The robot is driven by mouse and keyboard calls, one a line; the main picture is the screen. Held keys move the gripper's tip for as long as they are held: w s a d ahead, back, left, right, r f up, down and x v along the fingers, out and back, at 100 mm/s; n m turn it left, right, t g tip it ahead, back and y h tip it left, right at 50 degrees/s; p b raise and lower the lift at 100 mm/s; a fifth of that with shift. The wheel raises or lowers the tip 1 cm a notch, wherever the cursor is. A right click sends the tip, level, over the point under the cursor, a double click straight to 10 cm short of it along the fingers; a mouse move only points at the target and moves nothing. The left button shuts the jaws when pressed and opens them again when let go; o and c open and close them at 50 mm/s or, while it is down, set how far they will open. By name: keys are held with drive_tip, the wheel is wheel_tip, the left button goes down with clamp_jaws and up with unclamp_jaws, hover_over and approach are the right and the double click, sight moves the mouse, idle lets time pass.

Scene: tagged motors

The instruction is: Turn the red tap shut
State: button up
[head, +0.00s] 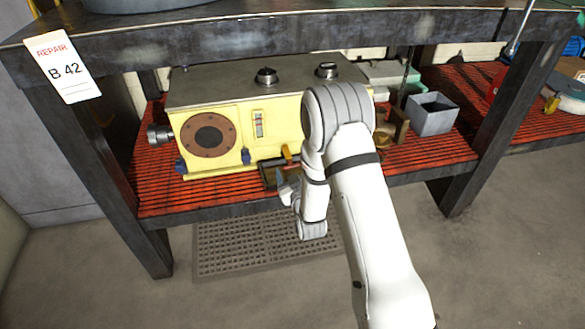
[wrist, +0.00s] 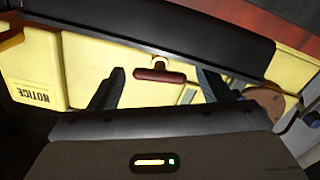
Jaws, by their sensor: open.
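The red tap (wrist: 160,76) shows in the wrist view as a dark red crossbar on a small yellow mount on the yellow machine's face. The bar lies nearly level across that picture. My gripper (wrist: 160,84) is open, with one dark finger on each side of the tap and a gap at both ends of the bar. I cannot tell how far the fingertips are from it in depth. In the head view my gripper (head: 284,186) is low in front of the machine, partly hidden by my arm.
The yellow machine (head: 222,118) stands on a red slatted shelf (head: 160,198) under a dark workbench top (head: 230,38). A grey bin (head: 430,115) stands right. The bench leg (head: 95,165) is left. Floor in front is open.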

drive_tip(key=shift+x, duration=1.2)
